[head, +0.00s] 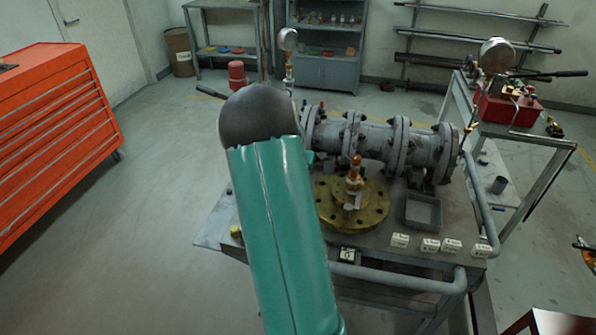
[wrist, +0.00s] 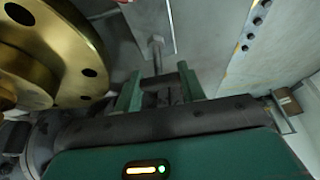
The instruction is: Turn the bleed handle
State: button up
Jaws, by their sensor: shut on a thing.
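My gripper (wrist: 160,88) shows in the wrist view, its two green fingers closed on a dark, narrow piece between them, which I take to be the bleed handle (wrist: 157,52). A slim grey stem with a small crosspiece rises just beyond the fingertips. How far the handle is turned cannot be told. In the head view my teal arm covers the gripper and the handle. The grey flanged gate valve body (head: 375,137) lies on the bench behind my arm. A brass flange (head: 370,215) with an upright fitting is right of my arm; it also shows at upper left in the wrist view (wrist: 75,45).
A grey tray (head: 423,212) and several white labelled blocks (head: 431,245) sit on the bench's right part. A pressure gauge (head: 288,40) stands behind my arm. A cart with a red pump box (head: 510,108) is at right. An orange tool cabinet (head: 50,140) is at left; floor between is clear.

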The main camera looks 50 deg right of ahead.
jog(key=o, duration=1)
jog(key=v, duration=1.3)
jog(key=shift+s+a+r, duration=0.1)
jog(key=shift+a+r, duration=0.15)
jog(key=shift+r, duration=0.05)
jog(key=shift+s, duration=0.1)
